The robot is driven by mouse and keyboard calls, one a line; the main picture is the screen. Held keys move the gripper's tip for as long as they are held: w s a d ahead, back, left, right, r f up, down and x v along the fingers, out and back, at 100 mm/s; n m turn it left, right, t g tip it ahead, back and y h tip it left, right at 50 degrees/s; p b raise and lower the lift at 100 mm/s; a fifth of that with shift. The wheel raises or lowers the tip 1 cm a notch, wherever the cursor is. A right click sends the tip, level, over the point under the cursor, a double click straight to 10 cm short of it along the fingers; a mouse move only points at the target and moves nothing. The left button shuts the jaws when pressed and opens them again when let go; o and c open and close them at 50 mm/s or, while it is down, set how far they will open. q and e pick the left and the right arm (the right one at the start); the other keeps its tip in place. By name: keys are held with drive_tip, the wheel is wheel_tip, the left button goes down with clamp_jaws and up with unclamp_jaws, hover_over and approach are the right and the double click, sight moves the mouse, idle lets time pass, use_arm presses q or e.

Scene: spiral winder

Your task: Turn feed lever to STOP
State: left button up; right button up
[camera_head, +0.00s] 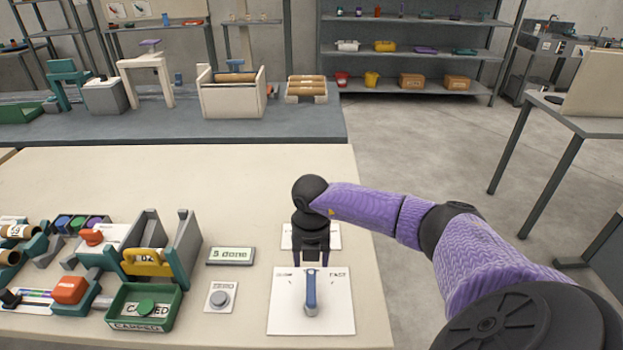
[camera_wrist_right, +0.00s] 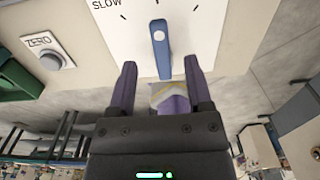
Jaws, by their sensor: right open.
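The feed lever (camera_head: 310,294) is a blue bar on a white panel (camera_head: 340,310) near the table's front edge. It points straight back, away from me, between faint left marks and the word FAST at right. My right gripper (camera_head: 311,262) is open, just behind the lever's far end. In the wrist view, its fingertips (camera_wrist_right: 160,68) lie on either side of the lever's end, with gaps. I cannot tell whether they reach its height. My left gripper is out of view.
Left of the panel are a grey round button (camera_head: 220,299) marked ZERO, a small display (camera_head: 230,256) and a green tray (camera_head: 120,311) labelled CAPPED. A teal and grey machine (camera_head: 150,240) stands further left. The table behind my gripper is mostly clear.

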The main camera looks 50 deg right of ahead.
sight(311, 276)
wheel_tip(311, 276, up, 5)
drive_tip(key=shift+r+p, duration=0.1)
drive_tip(key=shift+p, duration=0.25)
